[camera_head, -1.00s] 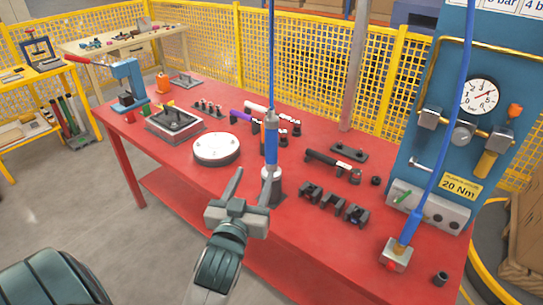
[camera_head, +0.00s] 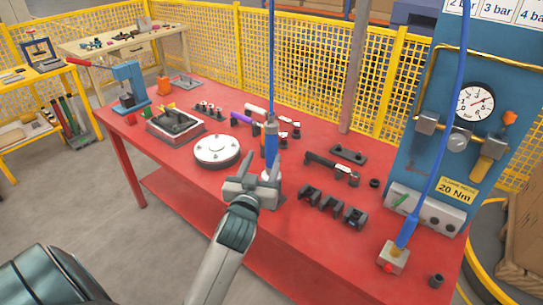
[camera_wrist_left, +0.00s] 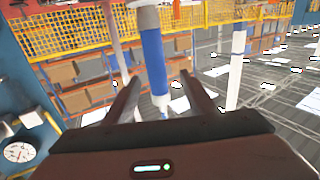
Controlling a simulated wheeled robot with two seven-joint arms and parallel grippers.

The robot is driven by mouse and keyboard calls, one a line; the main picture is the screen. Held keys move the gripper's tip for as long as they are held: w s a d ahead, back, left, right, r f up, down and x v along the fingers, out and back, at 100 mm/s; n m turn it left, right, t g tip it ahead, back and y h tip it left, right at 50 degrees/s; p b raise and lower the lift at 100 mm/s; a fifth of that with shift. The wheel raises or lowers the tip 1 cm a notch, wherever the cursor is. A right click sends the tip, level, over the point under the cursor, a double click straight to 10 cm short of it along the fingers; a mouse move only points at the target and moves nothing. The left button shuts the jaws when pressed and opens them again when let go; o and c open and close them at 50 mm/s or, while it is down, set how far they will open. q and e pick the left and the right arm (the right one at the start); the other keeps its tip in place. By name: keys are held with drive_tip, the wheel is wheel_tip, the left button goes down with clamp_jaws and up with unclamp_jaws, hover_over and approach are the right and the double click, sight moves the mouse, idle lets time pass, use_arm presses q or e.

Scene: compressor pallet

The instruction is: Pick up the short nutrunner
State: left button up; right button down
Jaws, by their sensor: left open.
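An upright blue and grey nutrunner (camera_head: 271,145) hangs from a blue hose over the middle of the red table. Its lower end is partly hidden behind my left gripper (camera_head: 262,170). I cannot tell from a label whether it is the short one. The left gripper is open, with its fingers pointing up and away at the nutrunner's lower part. In the left wrist view, the blue body of the nutrunner (camera_wrist_left: 153,60) runs down between the open fingers (camera_wrist_left: 158,82). A gap shows on each side. My right gripper is not in view.
The red table (camera_head: 300,240) also bears a round white flange (camera_head: 217,151), black holders (camera_head: 332,205) and a black-handled tool (camera_head: 330,164). Another blue-hosed tool (camera_head: 406,230) stands at the right, before a blue gauge panel (camera_head: 440,130). Yellow mesh fencing (camera_head: 300,70) runs behind.

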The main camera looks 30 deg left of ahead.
sight(270, 150)
use_arm(q)
drive_tip(key=shift+x, duration=1.45)
drive_tip(key=shift+p, duration=0.3)
drive_tip(key=shift+w+p, duration=0.4)
drive_tip(key=shift+w, duration=0.3)
drive_tip(key=p+x, duration=0.1)
drive_tip(key=x, duration=0.2)
drive_tip(key=shift+d, duration=0.15)
drive_tip(key=shift+w+f, duration=0.15)
drive_tip(key=shift+w, duration=0.25)
